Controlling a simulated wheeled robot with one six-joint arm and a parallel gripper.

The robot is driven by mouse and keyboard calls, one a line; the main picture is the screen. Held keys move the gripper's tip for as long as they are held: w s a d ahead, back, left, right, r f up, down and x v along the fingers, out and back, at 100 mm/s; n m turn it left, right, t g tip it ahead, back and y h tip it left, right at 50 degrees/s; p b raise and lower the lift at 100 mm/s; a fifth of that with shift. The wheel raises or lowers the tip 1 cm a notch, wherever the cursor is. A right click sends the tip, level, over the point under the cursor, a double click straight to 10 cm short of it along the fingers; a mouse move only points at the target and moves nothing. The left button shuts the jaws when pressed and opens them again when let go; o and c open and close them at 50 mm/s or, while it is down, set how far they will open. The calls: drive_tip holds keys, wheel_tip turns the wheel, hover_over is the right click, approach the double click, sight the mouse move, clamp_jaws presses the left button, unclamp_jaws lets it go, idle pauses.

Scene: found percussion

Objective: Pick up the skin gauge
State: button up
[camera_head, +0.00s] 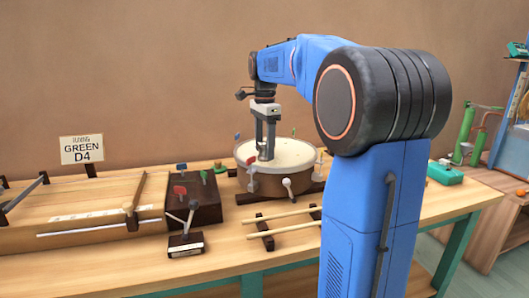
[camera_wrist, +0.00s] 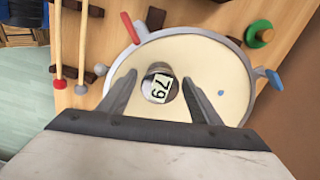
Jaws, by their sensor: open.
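The skin gauge (camera_wrist: 161,88) is a small round grey metal piece with a pale label reading 79. It sits on the cream skin of a round drum (camera_head: 265,185), whose skin (camera_wrist: 220,65) fills the middle of the wrist view. My gripper (camera_head: 265,156) points down over the drum. In the wrist view my gripper (camera_wrist: 160,78) is open, with one finger on each side of the gauge and visible gaps between. In the head view the gauge is mostly hidden by the fingers.
Colored tuning keys ring the drum rim. Two drumsticks (camera_head: 285,215) lie on a rack in front. A dark box (camera_head: 192,200) with red and blue keys and a small stand (camera_head: 186,244) are left. A green knob (camera_head: 220,168) lies behind. A teal box (camera_head: 445,174) stands right.

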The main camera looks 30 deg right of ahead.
drive_tip(key=shift+f, duration=0.25)
drive_tip(key=c, duration=1.4)
